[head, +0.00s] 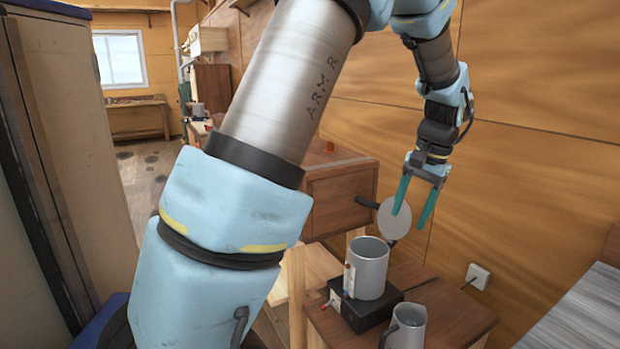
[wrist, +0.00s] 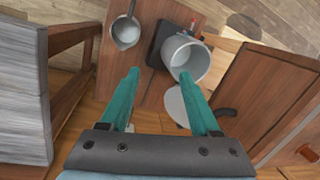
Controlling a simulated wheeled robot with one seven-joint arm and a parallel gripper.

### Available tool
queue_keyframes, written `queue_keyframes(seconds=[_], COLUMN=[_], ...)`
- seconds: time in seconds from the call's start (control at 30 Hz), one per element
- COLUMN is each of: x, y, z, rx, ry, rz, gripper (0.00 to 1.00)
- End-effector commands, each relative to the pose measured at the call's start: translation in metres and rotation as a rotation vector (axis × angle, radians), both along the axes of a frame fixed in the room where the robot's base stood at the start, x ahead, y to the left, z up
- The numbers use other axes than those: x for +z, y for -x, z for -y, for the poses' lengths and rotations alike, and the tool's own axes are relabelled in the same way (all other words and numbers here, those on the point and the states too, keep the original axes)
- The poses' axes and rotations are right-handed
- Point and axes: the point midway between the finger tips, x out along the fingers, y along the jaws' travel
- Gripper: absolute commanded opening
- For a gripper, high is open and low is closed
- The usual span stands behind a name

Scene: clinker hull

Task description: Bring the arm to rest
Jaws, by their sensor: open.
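My gripper (head: 414,208) hangs at the end of my arm, above and a little right of a grey metal pot (head: 368,268). Its two teal fingers are apart with nothing between them. They also show in the wrist view (wrist: 166,95). The pot stands upright and open on a black base (head: 362,306); it also shows in the wrist view (wrist: 187,56). A round grey disc (head: 397,219) shows behind the fingers, beside the pot; I cannot tell what holds it up.
A smaller grey mug (head: 406,326) stands on the wooden table (head: 450,310) in front of the pot. A wooden cabinet (head: 341,193) stands behind. A wall socket (head: 477,276) is to the right. A tall cabinet (head: 70,120) stands at left. A grey slatted surface (head: 585,310) lies at lower right.

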Motion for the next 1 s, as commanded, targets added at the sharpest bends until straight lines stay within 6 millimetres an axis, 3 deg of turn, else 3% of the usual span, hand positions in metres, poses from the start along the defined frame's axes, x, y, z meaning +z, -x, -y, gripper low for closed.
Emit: queue_keyframes(seconds=[0.27,0.37,0.6,0.7,0.83,1.0], x=[-0.01,-0.016,-0.035,-0.043,-0.049,-0.051], y=[-0.005,-0.001,0.038,0.058,0.077,0.085], z=[-0.073,-0.11,-0.22,-0.251,-0.273,-0.281], rx=[0.144,0.221,0.487,0.577,0.651,0.679], ry=[0.067,0.101,0.201,0.228,0.246,0.252], rz=[-0.004,-0.001,0.045,0.071,0.096,0.106], gripper=[0.63,0.63,0.63,0.63,0.63,0.63])
